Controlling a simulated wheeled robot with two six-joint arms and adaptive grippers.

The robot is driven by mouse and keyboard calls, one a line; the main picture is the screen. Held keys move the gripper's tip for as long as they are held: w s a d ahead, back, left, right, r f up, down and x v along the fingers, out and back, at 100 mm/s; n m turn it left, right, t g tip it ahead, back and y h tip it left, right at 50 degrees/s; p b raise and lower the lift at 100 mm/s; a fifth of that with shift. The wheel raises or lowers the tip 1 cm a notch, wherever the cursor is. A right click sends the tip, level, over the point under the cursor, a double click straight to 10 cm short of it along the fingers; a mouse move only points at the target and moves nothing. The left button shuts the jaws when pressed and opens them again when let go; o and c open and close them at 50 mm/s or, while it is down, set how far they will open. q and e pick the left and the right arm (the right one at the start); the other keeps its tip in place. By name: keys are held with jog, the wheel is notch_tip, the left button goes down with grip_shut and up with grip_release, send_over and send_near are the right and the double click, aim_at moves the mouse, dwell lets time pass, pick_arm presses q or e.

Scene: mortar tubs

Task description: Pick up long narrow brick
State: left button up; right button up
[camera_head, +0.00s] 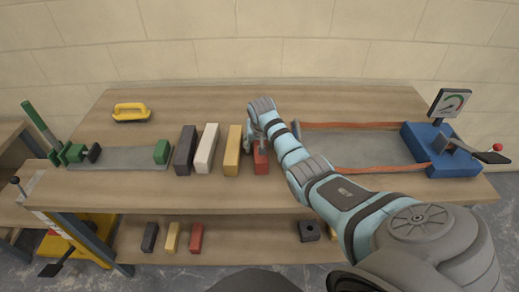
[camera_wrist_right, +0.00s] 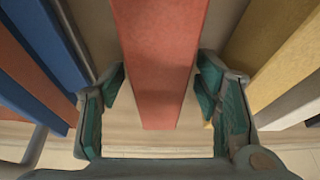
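In the right wrist view the red brick (camera_wrist_right: 160,60) runs between the fingers of the right gripper (camera_wrist_right: 160,95). The fingers are open, with a gap visible on both sides of the brick. My left gripper is not in view.
A yellow-handled tool (camera_head: 130,111) lies at the back left. A green-ended fixture (camera_head: 120,158) is at left. Smaller bricks (camera_head: 171,238) sit on the lower shelf. The yellow brick stands close left of the gripper.

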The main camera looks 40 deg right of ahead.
grip_shut()
jog(key=shift+r, duration=0.1)
jog(key=shift+r, duration=0.1)
